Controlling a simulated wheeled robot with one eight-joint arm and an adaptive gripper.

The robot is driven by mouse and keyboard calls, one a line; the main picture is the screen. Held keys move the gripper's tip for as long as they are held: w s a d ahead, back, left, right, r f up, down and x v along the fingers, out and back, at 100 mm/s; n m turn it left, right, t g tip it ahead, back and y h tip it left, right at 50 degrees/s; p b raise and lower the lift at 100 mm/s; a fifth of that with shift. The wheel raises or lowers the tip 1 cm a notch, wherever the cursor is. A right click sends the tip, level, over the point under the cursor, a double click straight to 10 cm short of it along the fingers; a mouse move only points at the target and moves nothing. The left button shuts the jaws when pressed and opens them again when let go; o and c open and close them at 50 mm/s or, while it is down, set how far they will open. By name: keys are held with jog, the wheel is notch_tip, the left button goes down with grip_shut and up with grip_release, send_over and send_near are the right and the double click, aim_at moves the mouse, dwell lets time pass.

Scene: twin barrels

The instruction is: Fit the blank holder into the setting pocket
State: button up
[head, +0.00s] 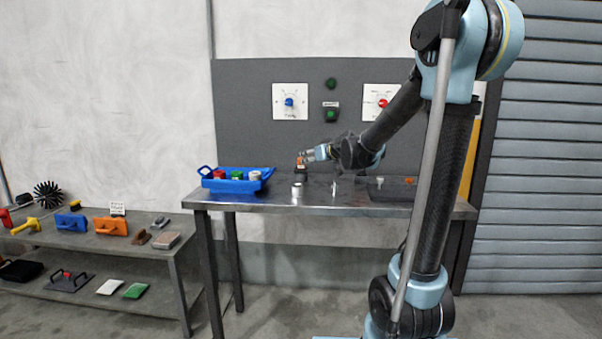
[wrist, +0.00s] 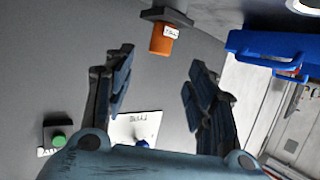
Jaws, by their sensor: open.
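My gripper (head: 312,154) is open over the back of the steel table. Its two dark fingers stand wide apart in the wrist view (wrist: 160,72), with nothing between them. An orange piece with a white label (wrist: 161,40) shows just beyond the fingertips, set on a dark block (wrist: 167,15). In the head view the orange piece (head: 300,161) is just left of the gripper. Whether it is the blank holder I cannot tell; its label is too small to read. I cannot pick out the setting pocket for certain. A dark flat fixture (head: 392,190) lies on the table's right side.
A blue bin (head: 237,185) with red, green and pale pieces stands at the table's left. A metal cylinder (head: 297,190) and a small pale upright piece (head: 334,188) stand near the front. A grey panel (head: 240,110) with dials rises behind. A low shelf (head: 150,246) holds tools.

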aim_at(301, 169)
jog(key=shift+x, duration=5.1)
jog(key=shift+r, duration=0.1)
grip_shut()
